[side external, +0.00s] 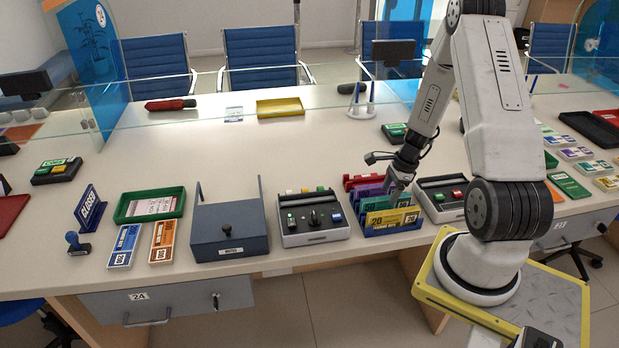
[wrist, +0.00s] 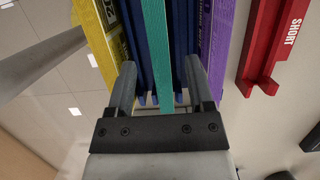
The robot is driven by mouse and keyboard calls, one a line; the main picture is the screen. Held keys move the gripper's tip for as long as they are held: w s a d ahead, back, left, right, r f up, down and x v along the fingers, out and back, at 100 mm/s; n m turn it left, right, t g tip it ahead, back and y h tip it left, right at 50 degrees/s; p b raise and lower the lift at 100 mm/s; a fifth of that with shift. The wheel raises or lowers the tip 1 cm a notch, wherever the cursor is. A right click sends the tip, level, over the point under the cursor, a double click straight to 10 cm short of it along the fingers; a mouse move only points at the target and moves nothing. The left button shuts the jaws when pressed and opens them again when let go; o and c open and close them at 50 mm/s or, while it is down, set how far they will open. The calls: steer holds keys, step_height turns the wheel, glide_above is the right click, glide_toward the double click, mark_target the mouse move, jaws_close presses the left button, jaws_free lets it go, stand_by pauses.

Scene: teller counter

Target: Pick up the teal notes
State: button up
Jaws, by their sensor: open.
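The teal notes (wrist: 155,50) stand on edge in a slot of a blue rack, seen from above as a narrow strip in the wrist view. In the side view, the teal notes (side external: 375,203) stand behind the yellow notes (side external: 392,218) and are partly hidden. My gripper (wrist: 160,68) is open, with one finger on each side of the teal strip and gaps showing on both sides. In the side view, my gripper (side external: 396,190) is down at the rack (side external: 395,231); its fingertips are hard to make out there.
Purple notes (wrist: 220,40) stand right of the teal strip and yellow notes (wrist: 102,40) left, close outside my fingers. A red holder (wrist: 268,45) marked SHORT lies further right. Open counter (side external: 250,150) lies behind.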

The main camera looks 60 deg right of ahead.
mark_target(387, 197)
steer(key=shift+x, duration=2.35)
jaws_close()
